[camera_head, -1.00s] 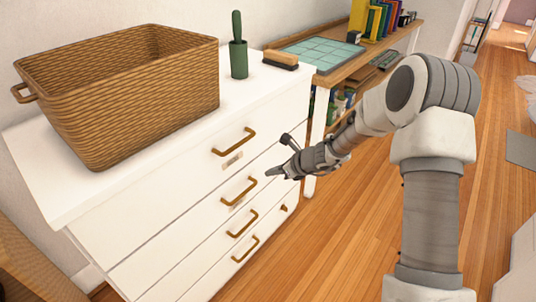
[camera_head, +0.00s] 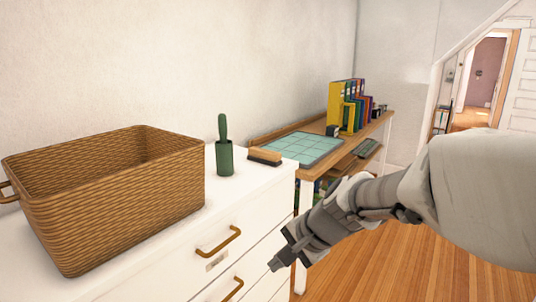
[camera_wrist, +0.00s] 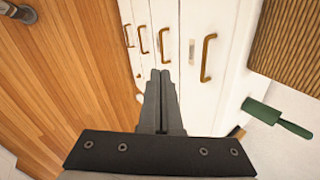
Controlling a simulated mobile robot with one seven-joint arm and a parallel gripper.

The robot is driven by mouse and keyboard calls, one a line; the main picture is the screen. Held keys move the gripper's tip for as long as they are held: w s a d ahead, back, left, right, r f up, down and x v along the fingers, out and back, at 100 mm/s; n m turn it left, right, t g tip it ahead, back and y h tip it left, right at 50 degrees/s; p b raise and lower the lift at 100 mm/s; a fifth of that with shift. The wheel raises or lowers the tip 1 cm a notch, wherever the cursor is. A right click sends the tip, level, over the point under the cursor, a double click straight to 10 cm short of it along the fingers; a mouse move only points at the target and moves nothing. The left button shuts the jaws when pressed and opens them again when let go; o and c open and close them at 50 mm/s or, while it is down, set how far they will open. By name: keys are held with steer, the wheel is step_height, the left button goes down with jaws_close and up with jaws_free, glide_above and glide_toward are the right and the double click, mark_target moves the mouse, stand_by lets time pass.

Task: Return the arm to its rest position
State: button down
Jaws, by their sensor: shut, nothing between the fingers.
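My arm reaches in from the right in the head view, with my gripper (camera_head: 277,257) in front of the white dresser (camera_head: 170,240), near its right front edge. In the wrist view my gripper (camera_wrist: 161,80) has its two fingers together, empty, with the dresser's drawer fronts (camera_wrist: 188,65) beyond them. The fingers look apart from the drawer handles (camera_head: 219,241). The drawers that show look closed.
On the dresser stand a wicker basket (camera_head: 115,205), a green brush in a holder (camera_head: 224,158) and a wooden brush (camera_head: 265,156). A desk (camera_head: 325,125) with binders (camera_head: 345,106) stands behind. Wooden floor (camera_head: 400,265) is open at the right.

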steer(key=s+d+r+n+t+h, duration=0.1)
steer(key=s+d+r+n+h, duration=0.2)
steer(key=s+d+n, duration=0.45)
steer(key=s+d+r+n+h, duration=0.25)
steer(key=s+d, duration=0.25)
steer(key=s, duration=0.6)
step_height(320, 180, up, 18)
steer(key=p, duration=1.8)
steer(key=shift+w+a+f+m, duration=0.25)
steer(key=shift+w+a+m, duration=0.05)
